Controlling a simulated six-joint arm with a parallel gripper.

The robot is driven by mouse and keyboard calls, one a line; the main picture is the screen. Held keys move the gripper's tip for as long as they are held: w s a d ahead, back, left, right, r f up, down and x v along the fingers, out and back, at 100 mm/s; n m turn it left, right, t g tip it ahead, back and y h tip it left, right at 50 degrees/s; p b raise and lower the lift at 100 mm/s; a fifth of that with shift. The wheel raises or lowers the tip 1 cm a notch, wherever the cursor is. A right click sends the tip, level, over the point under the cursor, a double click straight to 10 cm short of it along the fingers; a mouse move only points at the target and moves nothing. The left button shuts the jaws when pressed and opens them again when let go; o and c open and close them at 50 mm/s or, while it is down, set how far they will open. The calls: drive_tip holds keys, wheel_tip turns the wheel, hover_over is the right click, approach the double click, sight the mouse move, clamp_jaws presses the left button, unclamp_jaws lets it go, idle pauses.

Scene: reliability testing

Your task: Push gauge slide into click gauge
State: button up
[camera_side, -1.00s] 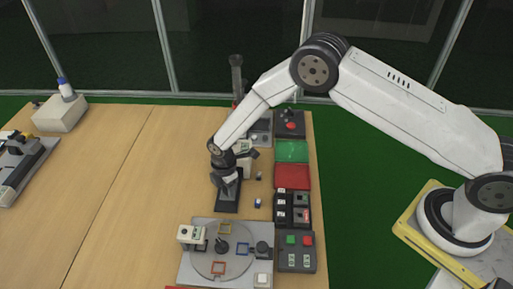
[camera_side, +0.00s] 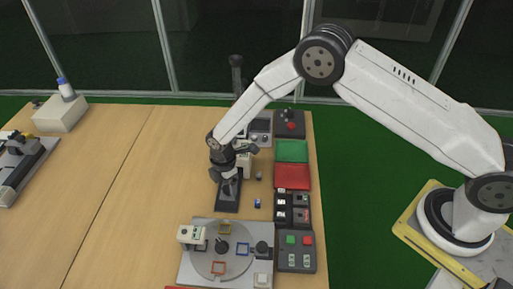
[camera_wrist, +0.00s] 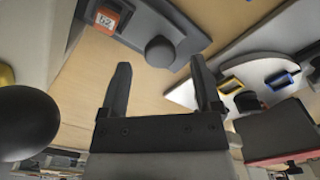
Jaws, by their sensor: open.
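My gripper (camera_side: 232,157) is over the dark-based fixture (camera_side: 228,198) near the table's right side. In the wrist view my gripper (camera_wrist: 160,80) is open, with nothing between its two dark fingers. A dark fixture with a round knob (camera_wrist: 160,52) lies just beyond the fingertips, apart from them. A small orange-red block with a white number label (camera_wrist: 107,19) sits on it. This looks like the click gauge and its slide, but I cannot tell which part is which. My gripper partly hides it in the side view.
A grey plate with a round turntable (camera_side: 193,267) stands in front. Red (camera_side: 293,177) and green (camera_side: 291,151) trays and a button box (camera_side: 296,262) line the right edge. A large dark ball (camera_wrist: 27,122) is close at the wrist view's left.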

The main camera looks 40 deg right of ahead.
sight(227, 188)
drive_tip(key=shift+r, duration=3)
drive_tip(key=a+h, duration=0.2)
drive_tip(key=h, duration=0.1)
drive_tip(key=a+h, duration=0.1)
drive_tip(key=shift+a+f+h, duration=0.25)
drive_tip(key=shift+a+h, duration=0.05)
drive_tip(key=shift+x, duration=3.9)
clamp_jaws()
